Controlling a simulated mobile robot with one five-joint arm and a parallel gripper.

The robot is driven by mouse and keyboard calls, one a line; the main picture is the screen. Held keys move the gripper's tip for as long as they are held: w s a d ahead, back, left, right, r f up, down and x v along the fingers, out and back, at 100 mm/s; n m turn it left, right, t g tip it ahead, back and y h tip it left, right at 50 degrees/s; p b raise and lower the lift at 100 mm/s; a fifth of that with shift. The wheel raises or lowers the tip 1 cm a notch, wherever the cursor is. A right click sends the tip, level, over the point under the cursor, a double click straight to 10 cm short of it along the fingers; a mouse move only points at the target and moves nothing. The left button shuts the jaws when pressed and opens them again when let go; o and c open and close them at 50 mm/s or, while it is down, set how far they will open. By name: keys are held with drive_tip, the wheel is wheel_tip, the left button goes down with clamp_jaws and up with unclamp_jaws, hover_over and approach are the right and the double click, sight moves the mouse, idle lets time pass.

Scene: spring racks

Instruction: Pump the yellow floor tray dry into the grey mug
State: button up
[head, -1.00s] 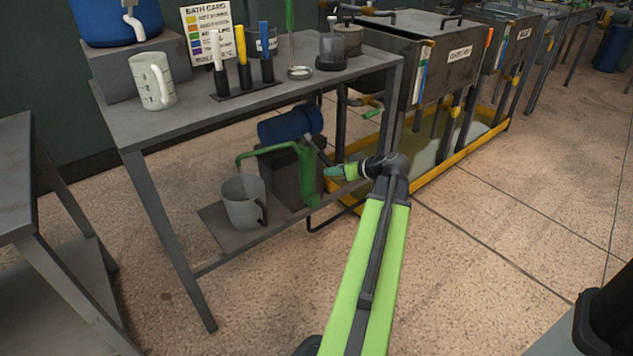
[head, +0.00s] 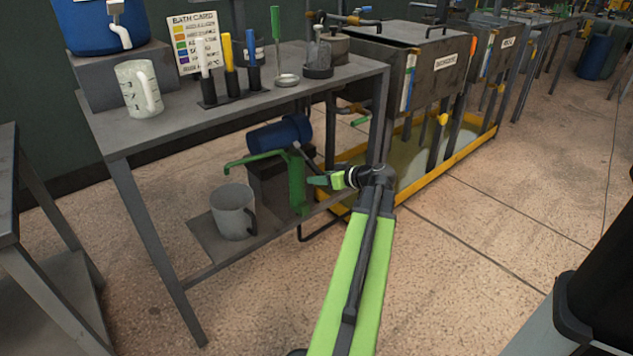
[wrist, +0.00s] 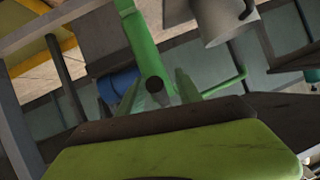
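The yellow floor tray (head: 440,167) lies under the grey tanks and holds pale, murky liquid. A green hand pump (head: 296,182) stands on the low shelf; its spout (head: 240,161) reaches left over the grey mug (head: 233,213). The mug is upright; its contents cannot be seen. The pump's dark lever slopes down to the right, towards my gripper (head: 318,181). In the wrist view my gripper (wrist: 152,88) has its green fingers apart, with a dark round end (wrist: 154,85), likely the lever's, between them and gaps showing on both sides. The mug also shows there (wrist: 222,22).
The bench (head: 125,130) above the low shelf carries a white jug (head: 138,88), a blue container (head: 100,25) and coloured tools. A blue cylinder (head: 280,134) lies behind the pump. A table (head: 10,190) stands left. Open floor lies in front and right.

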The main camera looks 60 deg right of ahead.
drive_tip(key=shift+s, duration=0.2)
drive_tip(key=p+v, duration=0.7)
drive_tip(key=v, duration=1)
